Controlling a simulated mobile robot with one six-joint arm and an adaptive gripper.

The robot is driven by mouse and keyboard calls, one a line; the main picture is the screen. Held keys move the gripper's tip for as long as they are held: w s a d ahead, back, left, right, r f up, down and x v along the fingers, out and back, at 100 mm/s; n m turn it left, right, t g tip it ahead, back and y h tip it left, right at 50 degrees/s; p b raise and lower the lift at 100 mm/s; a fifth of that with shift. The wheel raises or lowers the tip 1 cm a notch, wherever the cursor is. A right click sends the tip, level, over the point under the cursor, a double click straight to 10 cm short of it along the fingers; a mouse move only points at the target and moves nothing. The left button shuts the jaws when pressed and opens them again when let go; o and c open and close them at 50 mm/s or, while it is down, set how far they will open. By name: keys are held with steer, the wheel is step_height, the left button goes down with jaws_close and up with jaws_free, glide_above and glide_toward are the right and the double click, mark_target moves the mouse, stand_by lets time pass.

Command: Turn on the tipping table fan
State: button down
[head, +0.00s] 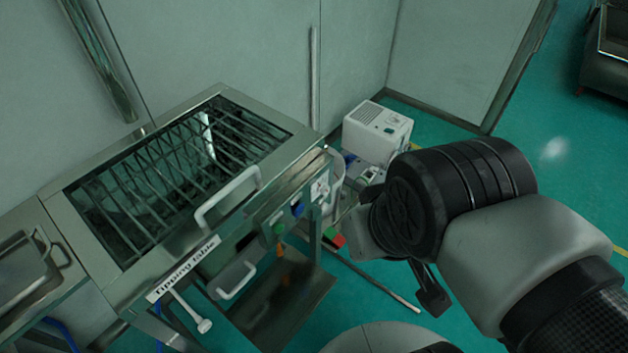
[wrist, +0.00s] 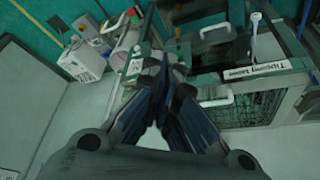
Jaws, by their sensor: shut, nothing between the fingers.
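The tipping table (head: 168,273) is a metal box with a barred, open top, at the left of the head view. Its label and handle show at the right of the wrist view (wrist: 270,66). On its front right side is a control panel with a green button (head: 279,227) and a blue switch (head: 297,208). My gripper (wrist: 166,72) is shut and empty. In the wrist view its fingers come together in front of the panel area and hide part of it. In the head view my wrist is right of the table, apart from the panel, and mostly hides the gripper.
A red and green piece (head: 333,238) shows just right of the panel. A white lever (head: 191,311) sticks out below the label. Green floor is open at the right.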

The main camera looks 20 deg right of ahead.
steer(key=w+a+f+m+g+y+p, duration=0.1)
steer(key=w+a+f+m+y+p, duration=0.15)
steer(key=w+f+m+y, duration=0.4)
steer(key=w+a+f+m+g+y+p, duration=0.1)
steer(key=w+a+f+m+y+p, duration=0.2)
steer(key=w+m, duration=0.5)
steer(key=w+d+f+m+t+h+p, duration=0.1)
steer(key=d+f+m+t+p, duration=0.1)
steer(key=d+f+m, duration=0.4)
steer(key=w+d+f+m+t+h+p, duration=0.1)
steer(key=d+f+m, duration=0.6)
steer(key=f, duration=0.7)
steer(key=w+m+t+p, duration=0.1)
steer(key=t+p, duration=0.1)
steer(key=t, duration=0.1)
steer(key=shift+w+f+t+h, duration=0.15)
steer(key=shift+f+t+h, duration=0.05)
steer(key=shift+t+h, duration=0.15)
